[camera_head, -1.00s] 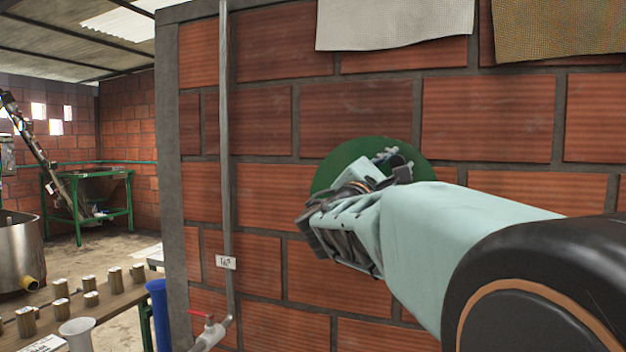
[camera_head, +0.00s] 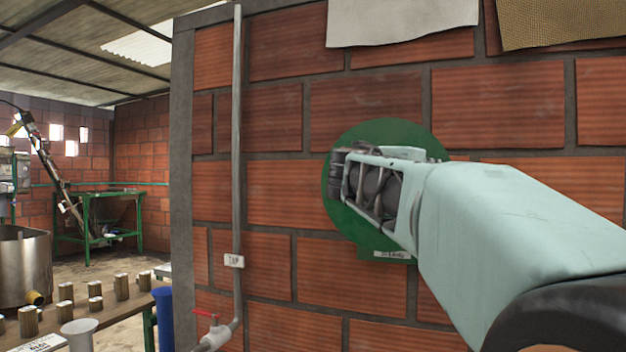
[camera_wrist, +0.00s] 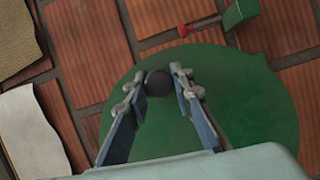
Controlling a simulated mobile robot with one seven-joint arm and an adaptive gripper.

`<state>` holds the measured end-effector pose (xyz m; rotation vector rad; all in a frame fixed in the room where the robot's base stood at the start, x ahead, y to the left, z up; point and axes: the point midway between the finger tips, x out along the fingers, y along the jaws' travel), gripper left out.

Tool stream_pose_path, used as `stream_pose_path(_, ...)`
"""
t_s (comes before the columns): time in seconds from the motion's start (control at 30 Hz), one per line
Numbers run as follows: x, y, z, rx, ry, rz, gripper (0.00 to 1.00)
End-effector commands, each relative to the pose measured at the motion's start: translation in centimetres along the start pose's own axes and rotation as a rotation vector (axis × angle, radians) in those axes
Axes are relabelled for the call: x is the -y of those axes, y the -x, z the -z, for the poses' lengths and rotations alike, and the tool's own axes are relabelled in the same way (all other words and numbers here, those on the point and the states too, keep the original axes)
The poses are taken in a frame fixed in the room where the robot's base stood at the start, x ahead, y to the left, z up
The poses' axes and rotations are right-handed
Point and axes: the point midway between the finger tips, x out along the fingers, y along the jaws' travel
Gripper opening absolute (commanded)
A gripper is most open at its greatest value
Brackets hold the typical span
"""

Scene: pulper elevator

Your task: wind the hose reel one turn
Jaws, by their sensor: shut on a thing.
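The hose reel shows as a round green disc (camera_head: 352,225) on the brick wall, with a small label at its lower edge. It also fills much of the wrist view (camera_wrist: 255,110). A dark round knob (camera_wrist: 159,83) stands out from the disc near its edge. My gripper (camera_wrist: 157,86) is shut on this knob, with one finger on each side of it. In the head view my gripper (camera_head: 340,172) lies over the left part of the disc and hides the knob and much of the disc.
A grey pipe (camera_head: 237,150) with a TAP label and a red-handled valve (camera_head: 214,328) runs down the wall left of the reel. Cloths (camera_head: 400,20) hang above. A table with several small cylinders stands at lower left. The wall around the disc is mostly clear.

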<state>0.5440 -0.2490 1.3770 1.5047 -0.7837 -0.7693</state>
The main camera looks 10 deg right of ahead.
Motion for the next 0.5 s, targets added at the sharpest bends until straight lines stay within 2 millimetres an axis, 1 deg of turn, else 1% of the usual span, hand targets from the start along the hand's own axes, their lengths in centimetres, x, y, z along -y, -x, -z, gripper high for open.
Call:
stream_pose_path(0.03,0.7,-0.1,-0.1,0.002,-0.024,0.011,0.00)
stream_pose_path(0.1,1.0,-0.1,-0.2,0.002,-0.055,0.025,0.00)
stream_pose_path(0.3,1.6,-0.1,-0.2,0.002,-0.114,0.050,0.00)
stream_pose_path(0.5,1.8,-0.1,-0.2,0.002,-0.136,0.060,0.00)
